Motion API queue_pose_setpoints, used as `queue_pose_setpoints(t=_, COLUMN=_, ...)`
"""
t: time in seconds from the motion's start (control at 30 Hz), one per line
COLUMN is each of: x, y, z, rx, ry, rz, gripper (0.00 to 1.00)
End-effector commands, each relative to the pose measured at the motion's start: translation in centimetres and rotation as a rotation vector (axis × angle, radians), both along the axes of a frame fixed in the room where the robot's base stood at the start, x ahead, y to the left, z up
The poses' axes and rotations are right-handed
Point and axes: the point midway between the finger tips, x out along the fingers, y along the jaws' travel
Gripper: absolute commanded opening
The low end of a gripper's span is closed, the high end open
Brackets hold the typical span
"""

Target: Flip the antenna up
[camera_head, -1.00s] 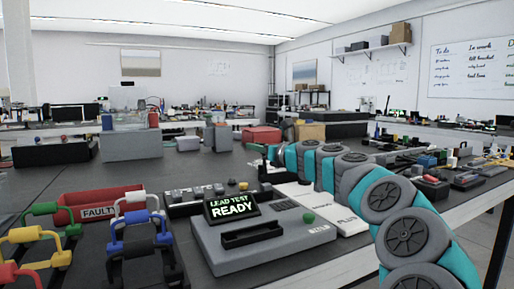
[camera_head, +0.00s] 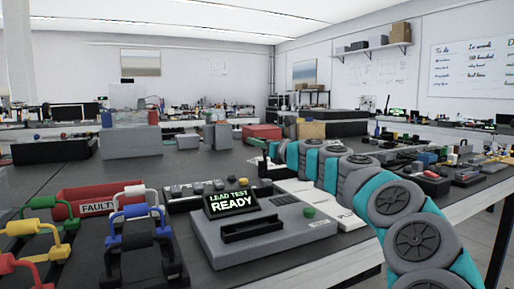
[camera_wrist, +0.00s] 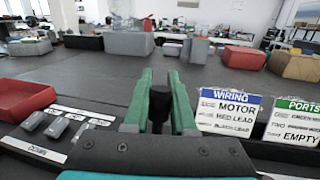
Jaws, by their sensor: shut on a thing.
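My gripper (camera_wrist: 160,85) shows in the wrist view with its two green fingers close together. They are shut on a dark, round-topped upright post, which looks like the antenna (camera_wrist: 160,103). The post's lower end is hidden behind my gripper's body. In the head view my gripper (camera_head: 268,152) is small at the far end of my arm, behind the tester, and a dark upright piece shows just below it. The grip itself is too small to make out there.
A grey tester (camera_head: 262,236) with a "LEAD TEST READY" screen stands in front. A red "FAULTY" bin (camera_head: 75,200) and several coloured leads are at left. In the wrist view, a "WIRING" card (camera_wrist: 230,112) stands right of my gripper and a red tray (camera_wrist: 25,98) lies left.

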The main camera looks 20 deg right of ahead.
Motion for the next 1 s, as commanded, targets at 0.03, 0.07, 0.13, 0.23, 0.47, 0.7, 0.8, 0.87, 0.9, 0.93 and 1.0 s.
queue_pose_setpoints(t=0.03, x=-0.5, y=0.2, z=-0.2, rx=0.007, ry=-0.036, rz=0.004, gripper=0.0)
queue_pose_setpoints(t=0.07, x=-0.7, y=0.1, z=-0.1, rx=0.01, ry=-0.055, rz=0.002, gripper=0.0)
queue_pose_setpoints(t=0.13, x=-1.1, y=0.1, z=0.1, rx=0.01, ry=-0.097, rz=0.001, gripper=0.0)
queue_pose_setpoints(t=0.23, x=-1.6, y=0.1, z=0.3, rx=0.009, ry=-0.146, rz=0.002, gripper=0.0)
queue_pose_setpoints(t=0.47, x=-2.3, y=0.0, z=0.8, rx=0.011, ry=-0.203, rz=0.001, gripper=0.0)
queue_pose_setpoints(t=0.7, x=-2.2, y=0.0, z=0.9, rx=0.009, ry=-0.204, rz=0.0, gripper=0.0)
queue_pose_setpoints(t=0.8, x=-2.2, y=0.0, z=0.9, rx=0.009, ry=-0.204, rz=0.0, gripper=0.26)
queue_pose_setpoints(t=0.87, x=-2.2, y=-0.1, z=0.9, rx=0.009, ry=-0.204, rz=0.0, gripper=0.33)
queue_pose_setpoints(t=0.9, x=-2.2, y=-0.1, z=0.9, rx=0.009, ry=-0.203, rz=0.0, gripper=0.37)
queue_pose_setpoints(t=0.93, x=-2.2, y=-0.1, z=0.9, rx=0.009, ry=-0.203, rz=0.0, gripper=0.41)
queue_pose_setpoints(t=1.0, x=-2.2, y=-0.1, z=0.8, rx=0.01, ry=-0.203, rz=-0.001, gripper=0.48)
